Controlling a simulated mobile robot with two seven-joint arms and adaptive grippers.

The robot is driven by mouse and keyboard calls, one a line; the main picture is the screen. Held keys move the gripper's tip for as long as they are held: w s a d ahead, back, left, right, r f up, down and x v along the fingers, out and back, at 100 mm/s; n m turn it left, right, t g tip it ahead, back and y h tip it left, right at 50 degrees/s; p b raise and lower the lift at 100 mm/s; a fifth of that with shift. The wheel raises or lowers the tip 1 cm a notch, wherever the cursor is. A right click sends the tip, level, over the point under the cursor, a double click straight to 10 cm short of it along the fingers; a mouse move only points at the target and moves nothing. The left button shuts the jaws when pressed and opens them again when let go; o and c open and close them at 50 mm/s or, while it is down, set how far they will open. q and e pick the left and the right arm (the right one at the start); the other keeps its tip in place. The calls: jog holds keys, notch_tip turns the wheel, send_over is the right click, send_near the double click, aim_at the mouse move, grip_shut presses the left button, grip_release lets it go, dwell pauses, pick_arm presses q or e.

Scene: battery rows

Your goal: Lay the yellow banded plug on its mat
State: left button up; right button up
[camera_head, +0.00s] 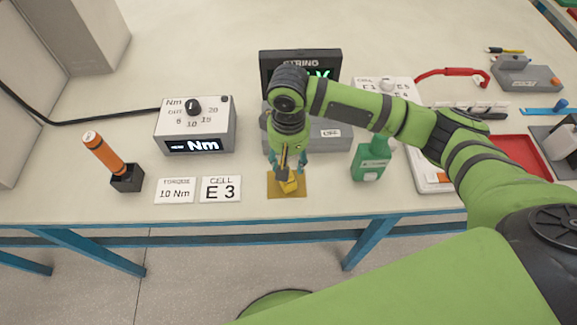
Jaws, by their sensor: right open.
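The yellow plug (289,187) is on the mustard-yellow mat (273,191) near the front edge of the table. Its upper part is partly hidden by my right gripper (288,168), and its band cannot be made out clearly. My right gripper points down over the mat, open, with its fingertips just above and around the plug. I cannot tell whether a finger still touches the plug. My left gripper is not in the picture.
Behind the mat stands a grey unit with a dark display (265,62). A green bottle (371,159) stands close to the right. To the left are cards (221,189), a torque box (222,128) and an orange screwdriver (103,152) in a black holder. A red tray (522,150) is at right.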

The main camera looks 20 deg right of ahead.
notch_tip(320, 180, up, 8)
jog(key=shift+b, duration=0.35)
dwell(1.5)
